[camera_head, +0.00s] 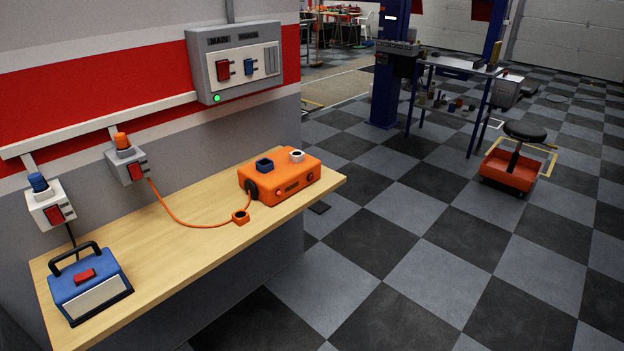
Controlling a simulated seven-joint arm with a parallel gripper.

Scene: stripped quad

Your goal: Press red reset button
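Several red controls show, and I cannot read which is the reset button. The orange box (300,172) at the bench's right end has a small round red button (279,193) on its front. The blue box (60,284) with a black handle at the left end has a red rocker (85,275) on top. The grey wall panel (205,68) has a red switch (223,69), a blue switch (250,67) and a lit green lamp (217,98). Two wall sockets have red switches, one at the left (54,214) and one further right (136,171). My gripper is not in view.
A blue plug (38,183) and an orange plug (122,141) top the sockets. A wheeled stool (512,167) stands on the checkered floor.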

